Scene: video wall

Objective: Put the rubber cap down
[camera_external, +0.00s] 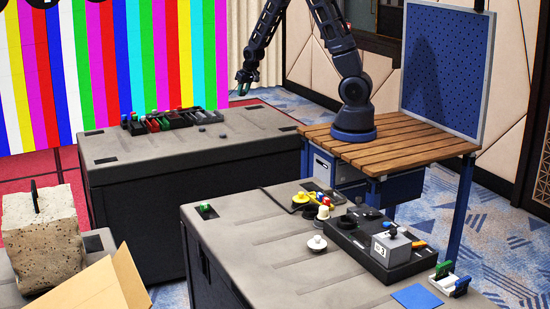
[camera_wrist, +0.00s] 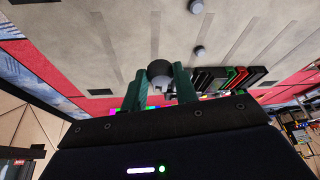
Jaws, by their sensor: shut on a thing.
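My gripper (camera_external: 244,86) hangs from the arm above the back right part of the far black case with the grey top. In the wrist view its two green fingers (camera_wrist: 160,84) are shut on a round dark grey rubber cap (camera_wrist: 159,71). The cap sits between the fingertips, apart from the grey case top (camera_wrist: 120,35). The cap is too small to make out in the external view.
A row of coloured tools (camera_external: 160,122) stands on the far case (camera_external: 110,150); two small grey round pieces (camera_wrist: 198,52) lie near it. The case top's right side is free. A wooden bench (camera_external: 400,155) bears my arm. The near case (camera_external: 235,240) holds several small things.

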